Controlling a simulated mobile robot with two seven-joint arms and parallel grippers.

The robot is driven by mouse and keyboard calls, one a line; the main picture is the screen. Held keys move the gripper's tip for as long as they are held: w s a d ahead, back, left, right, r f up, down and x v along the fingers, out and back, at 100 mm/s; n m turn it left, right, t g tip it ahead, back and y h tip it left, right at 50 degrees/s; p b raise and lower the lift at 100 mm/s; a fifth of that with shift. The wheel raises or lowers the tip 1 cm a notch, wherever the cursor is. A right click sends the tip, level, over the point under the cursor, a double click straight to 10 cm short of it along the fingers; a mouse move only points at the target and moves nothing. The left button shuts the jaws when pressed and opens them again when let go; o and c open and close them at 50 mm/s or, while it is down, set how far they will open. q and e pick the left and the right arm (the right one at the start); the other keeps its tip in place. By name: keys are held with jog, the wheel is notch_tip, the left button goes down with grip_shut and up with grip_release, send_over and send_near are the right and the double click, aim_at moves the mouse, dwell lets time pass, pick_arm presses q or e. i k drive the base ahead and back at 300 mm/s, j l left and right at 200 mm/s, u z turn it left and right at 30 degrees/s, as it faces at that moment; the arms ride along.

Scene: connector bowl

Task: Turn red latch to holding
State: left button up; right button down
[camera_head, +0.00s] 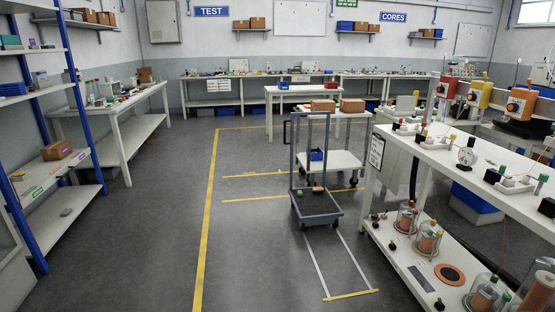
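No part that I can surely name as the red latch shows. The white bench (450,150) at the right carries several small white fixtures with coloured tips, and one fixture with a green tip (504,168) stands towards its near end. Small red parts show on the fixtures at the far end of this bench, too small to tell their shape or position. A round dial gauge (467,156) stands mid-bench. Neither my left nor my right gripper is in view.
Glass jars with copper coils (428,240) stand on the bench's lower shelf. A grey trolley (318,205) stands mid-floor in front of a white table. A blue-post shelf rack (80,110) is at the left. The grey floor (130,245) at left centre is clear.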

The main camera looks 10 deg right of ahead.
aim_at(415, 213)
jog(key=i+z, duration=0.2)
jog(key=i, duration=0.4)
jog(key=i+j+z, duration=0.1)
jog(key=i+z, duration=0.15)
jog(key=i, duration=0.4)
jog(key=i+z, duration=0.3)
jog(key=i, duration=0.2)
jog(key=i+z, duration=0.25)
jog(key=i, duration=0.3)
jog(key=i+j+z, duration=0.15)
jog(key=i+z, duration=0.15)
jog(key=i, duration=0.2)
jog(key=i+j+z, duration=0.25)
jog(key=i, duration=0.2)
jog(key=i+j+z, duration=0.3)
jog(key=i, duration=0.2)
